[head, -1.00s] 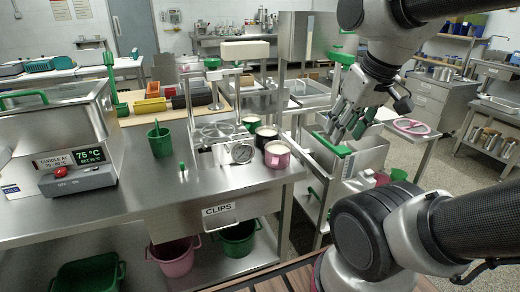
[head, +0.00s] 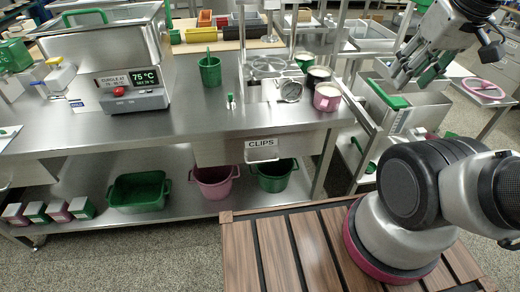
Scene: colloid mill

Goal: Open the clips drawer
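The clips drawer (head: 225,152) is a steel drawer under the front edge of the steel table. It has a "CLIPS" label (head: 261,143) and a small pale handle (head: 262,154) below the label. The drawer looks shut. My gripper (head: 422,82) is at the upper right, well to the right of the drawer and higher than it, apart from the handle. Its fingers point down and left and appear spread with nothing between them.
The steel table (head: 150,122) carries a vat with a 75 °C display (head: 144,77), a green cup (head: 210,70) and several mugs. A pink bucket (head: 215,180) and green bucket (head: 273,175) stand below the drawer. A steel bin (head: 415,110) stands below my gripper.

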